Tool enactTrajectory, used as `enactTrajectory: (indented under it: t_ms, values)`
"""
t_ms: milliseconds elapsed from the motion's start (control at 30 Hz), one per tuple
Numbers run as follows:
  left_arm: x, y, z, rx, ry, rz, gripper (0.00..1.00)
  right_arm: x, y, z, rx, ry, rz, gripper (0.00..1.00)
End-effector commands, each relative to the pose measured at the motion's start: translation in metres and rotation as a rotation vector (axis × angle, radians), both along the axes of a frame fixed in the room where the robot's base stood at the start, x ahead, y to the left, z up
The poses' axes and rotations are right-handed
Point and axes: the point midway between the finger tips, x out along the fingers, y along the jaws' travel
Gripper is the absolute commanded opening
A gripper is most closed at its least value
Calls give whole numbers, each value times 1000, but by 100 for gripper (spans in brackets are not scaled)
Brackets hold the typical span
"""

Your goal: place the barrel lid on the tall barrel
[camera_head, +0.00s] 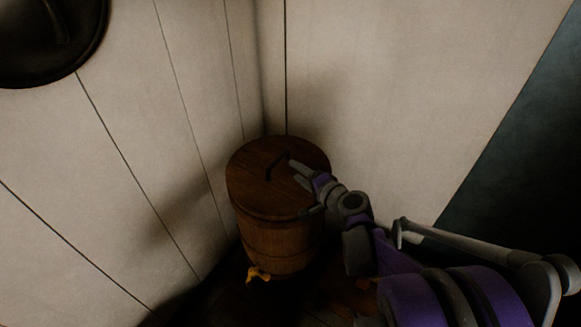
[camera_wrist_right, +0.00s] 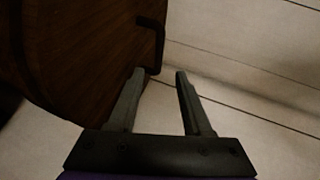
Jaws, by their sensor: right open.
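The barrel lid (camera_head: 252,172) is a dark wooden disc with a dark bar handle (camera_head: 277,166). It lies over the top of the tall wooden barrel (camera_head: 275,246), which stands in the corner with a brass tap low on its front. Whether the lid is fully seated all round is hard to tell in the dim light. My right gripper (camera_head: 297,186) is at the lid's right side, near the handle. In the right wrist view its two fingers (camera_wrist_right: 159,80) are apart and empty, with the lid (camera_wrist_right: 85,50) to the left and the handle (camera_wrist_right: 154,42) just beyond the fingertips. My left gripper is not seen.
Pale panelled walls (camera_head: 375,75) meet right behind the barrel, leaving little room there. A dark round pan-like object (camera_head: 45,40) hangs on the left wall. A dark teal surface (camera_head: 520,150) is at the right. The floor around the barrel is dark.

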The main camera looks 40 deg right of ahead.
Motion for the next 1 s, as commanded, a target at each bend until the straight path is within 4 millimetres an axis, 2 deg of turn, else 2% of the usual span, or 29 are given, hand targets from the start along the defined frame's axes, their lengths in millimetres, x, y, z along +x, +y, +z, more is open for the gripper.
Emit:
enactTrajectory:
  t_ms: [167, 267, 367, 467, 500, 600, 700, 833, 1000]
  values:
    - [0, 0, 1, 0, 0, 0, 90, -5, 2, 2, -2, 3, 5, 50]
    - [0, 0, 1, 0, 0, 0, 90, -4, 20, -2, -31, 36, 53, 50]
    - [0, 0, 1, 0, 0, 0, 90, -6, 65, -11, -117, 127, 182, 50]
    - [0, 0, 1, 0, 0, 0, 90, -21, 125, -26, -258, 257, 376, 50]
    - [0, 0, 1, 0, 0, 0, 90, -31, 148, -33, -327, 314, 461, 50]
    - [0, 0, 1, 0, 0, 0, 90, -66, 195, -49, -514, 450, 671, 50]
    - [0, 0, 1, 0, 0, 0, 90, -103, 222, -62, -704, 567, 851, 50]
    - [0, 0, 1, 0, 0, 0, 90, -141, 232, -70, -911, 675, 1008, 50]
    - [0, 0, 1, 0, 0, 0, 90, -162, 230, -73, -1057, 743, 1093, 50]
